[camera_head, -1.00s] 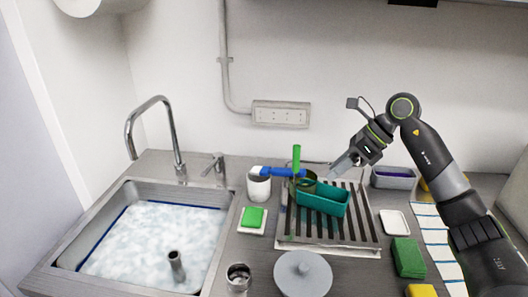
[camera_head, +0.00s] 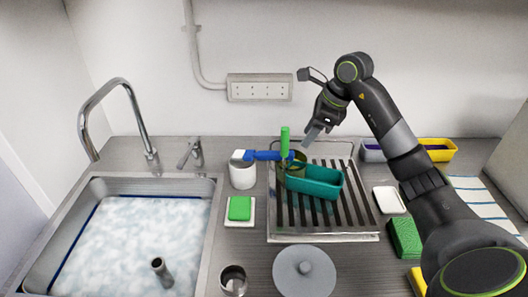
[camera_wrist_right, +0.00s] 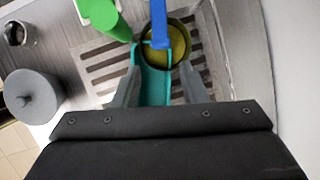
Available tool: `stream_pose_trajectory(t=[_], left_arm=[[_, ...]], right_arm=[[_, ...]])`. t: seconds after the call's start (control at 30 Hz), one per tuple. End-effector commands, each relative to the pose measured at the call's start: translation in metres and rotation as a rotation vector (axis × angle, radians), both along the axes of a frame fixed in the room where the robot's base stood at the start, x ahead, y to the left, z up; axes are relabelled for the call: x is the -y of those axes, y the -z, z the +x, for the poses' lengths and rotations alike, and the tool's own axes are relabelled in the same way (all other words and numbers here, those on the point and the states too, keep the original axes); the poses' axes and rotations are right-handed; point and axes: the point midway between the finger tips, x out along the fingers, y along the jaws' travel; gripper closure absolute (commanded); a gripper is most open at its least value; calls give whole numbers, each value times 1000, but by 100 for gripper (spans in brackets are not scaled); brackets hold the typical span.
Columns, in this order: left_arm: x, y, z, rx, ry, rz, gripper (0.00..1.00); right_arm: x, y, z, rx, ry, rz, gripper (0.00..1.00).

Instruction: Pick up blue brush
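The blue brush (camera_head: 268,155) lies tilted nearly level out of an olive cup (camera_head: 296,160), its white head toward the left. In the right wrist view the blue brush (camera_wrist_right: 159,20) crosses the top middle, beyond the fingertips. A green brush (camera_head: 285,140) stands upright beside it, and shows large at the upper left of the wrist view (camera_wrist_right: 103,18). My right gripper (camera_head: 308,141) hangs just above and right of the cup; its fingers (camera_wrist_right: 160,88) are apart with nothing held. My left gripper is not in view.
A teal bin (camera_head: 318,187) sits on the slotted drying rack (camera_head: 322,236) beside the cup. A white cup (camera_head: 242,176) stands under the brush's white head. A sink (camera_head: 213,200) with foamy water is at left. A grey lidded pot (camera_head: 304,272) stands in front.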

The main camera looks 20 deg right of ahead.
Motion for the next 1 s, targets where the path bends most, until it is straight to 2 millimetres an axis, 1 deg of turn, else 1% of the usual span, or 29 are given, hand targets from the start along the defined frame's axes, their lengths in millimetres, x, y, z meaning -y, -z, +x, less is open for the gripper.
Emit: stream_pose_trajectory(t=[0.03,0.13,0.2,0.33,0.47,0.6,0.7,0.83,1.0], left_arm=[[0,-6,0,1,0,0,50],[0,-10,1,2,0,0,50],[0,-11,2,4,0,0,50],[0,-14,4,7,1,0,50],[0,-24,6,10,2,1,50],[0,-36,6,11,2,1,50],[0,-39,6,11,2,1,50],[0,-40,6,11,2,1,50],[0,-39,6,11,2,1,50]], right_arm=[[-4,7,2,-4,0,4,61],[-7,21,7,-4,0,4,61],[-9,27,9,0,0,3,61],[-10,32,11,0,0,2,61],[-16,41,17,-3,0,5,61],[-24,56,26,-3,0,5,61],[-26,69,29,-3,1,4,61],[-27,76,31,-1,0,1,61],[-27,77,31,1,0,1,61]])
